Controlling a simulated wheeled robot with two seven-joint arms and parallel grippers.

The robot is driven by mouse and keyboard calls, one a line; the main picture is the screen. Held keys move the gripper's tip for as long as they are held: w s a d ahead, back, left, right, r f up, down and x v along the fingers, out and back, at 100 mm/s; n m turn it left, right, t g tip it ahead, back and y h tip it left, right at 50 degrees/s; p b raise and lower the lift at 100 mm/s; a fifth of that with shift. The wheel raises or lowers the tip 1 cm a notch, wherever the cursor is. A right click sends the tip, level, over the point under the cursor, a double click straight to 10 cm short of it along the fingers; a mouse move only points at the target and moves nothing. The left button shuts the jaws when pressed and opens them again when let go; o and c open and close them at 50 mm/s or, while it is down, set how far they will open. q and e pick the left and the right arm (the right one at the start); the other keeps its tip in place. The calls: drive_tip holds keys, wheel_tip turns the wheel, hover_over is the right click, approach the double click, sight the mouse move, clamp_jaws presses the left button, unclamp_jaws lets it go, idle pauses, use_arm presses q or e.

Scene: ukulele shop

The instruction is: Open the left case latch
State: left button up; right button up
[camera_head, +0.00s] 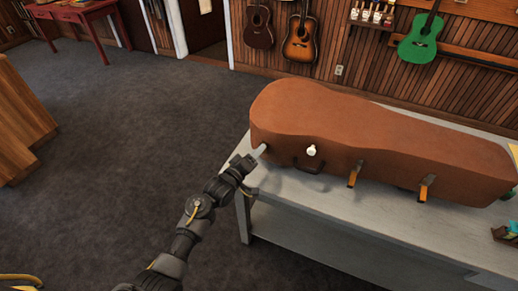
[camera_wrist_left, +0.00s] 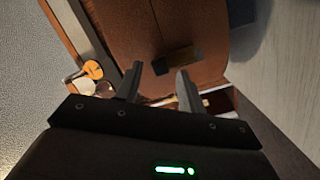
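A closed brown guitar case (camera_head: 375,125) lies on a grey table. Two orange-and-dark latches, one nearer the middle (camera_head: 355,174) and one to the right (camera_head: 426,187), hang on its front side. A dark handle (camera_head: 307,168) and a small white round piece (camera_head: 311,151) are left of them. My left gripper (camera_head: 258,152) is at the case's left end; whether it touches is unclear. In the left wrist view its two fingers (camera_wrist_left: 158,84) are apart with nothing gripped. Beyond them a dark fitting (camera_wrist_left: 178,62) shows on the brown case. My right gripper is out of view.
The grey table (camera_head: 330,205) runs under the case, with small items (camera_head: 508,233) at its right end. Guitars, including a green one (camera_head: 421,40), hang on the wood wall behind. A wooden counter (camera_head: 20,120) stands at far left. Carpet left of the table is clear.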

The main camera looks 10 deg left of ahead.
use_arm(q)
drive_tip(key=shift+w+d, duration=0.35)
drive_tip(key=shift+w, duration=0.25)
